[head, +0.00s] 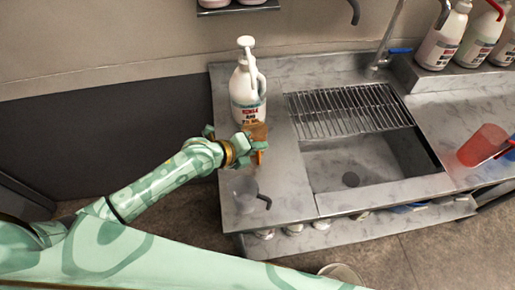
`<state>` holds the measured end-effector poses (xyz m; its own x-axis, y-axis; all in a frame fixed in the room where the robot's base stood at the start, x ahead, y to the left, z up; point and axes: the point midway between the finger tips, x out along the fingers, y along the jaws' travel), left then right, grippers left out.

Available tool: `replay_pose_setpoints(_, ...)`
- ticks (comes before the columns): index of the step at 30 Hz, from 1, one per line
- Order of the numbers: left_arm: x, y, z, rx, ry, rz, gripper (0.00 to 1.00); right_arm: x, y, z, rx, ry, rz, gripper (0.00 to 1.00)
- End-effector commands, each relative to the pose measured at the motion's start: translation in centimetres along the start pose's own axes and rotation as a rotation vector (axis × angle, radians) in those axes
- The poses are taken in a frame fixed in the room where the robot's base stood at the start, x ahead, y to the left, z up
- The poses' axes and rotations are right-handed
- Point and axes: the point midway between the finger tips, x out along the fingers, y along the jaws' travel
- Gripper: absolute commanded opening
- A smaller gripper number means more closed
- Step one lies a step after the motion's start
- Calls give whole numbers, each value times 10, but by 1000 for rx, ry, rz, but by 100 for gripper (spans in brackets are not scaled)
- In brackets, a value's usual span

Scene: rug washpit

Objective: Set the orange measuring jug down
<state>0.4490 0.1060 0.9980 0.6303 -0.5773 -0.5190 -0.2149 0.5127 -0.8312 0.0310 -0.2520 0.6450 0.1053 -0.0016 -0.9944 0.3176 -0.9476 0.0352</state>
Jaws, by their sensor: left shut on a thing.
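The orange measuring jug (258,131) is at the left part of the grey marble counter (289,187), just in front of a white pump bottle. My left gripper (251,146) is shut on the jug, and its fingers and wrist cover part of it. I cannot tell whether the jug's base touches the counter. My right gripper is not in view.
A white pump bottle (246,88) stands right behind the jug. A clear jug (245,190) stands nearer the front edge. A wire rack (345,110) lies over the back of the sink (372,165). A red jug (482,146) is at the right.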

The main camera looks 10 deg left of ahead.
Motion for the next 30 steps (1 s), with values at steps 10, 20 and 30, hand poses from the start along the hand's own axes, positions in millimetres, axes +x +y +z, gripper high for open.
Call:
replay_pose_setpoints(10,3,4,-1,1,-1,-1,0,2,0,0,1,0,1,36)
replay_pose_setpoints(20,4,5,-1,1,0,-1,33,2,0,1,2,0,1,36)
replay_pose_setpoints(30,-31,3,-1,6,0,2,33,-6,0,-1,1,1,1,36)
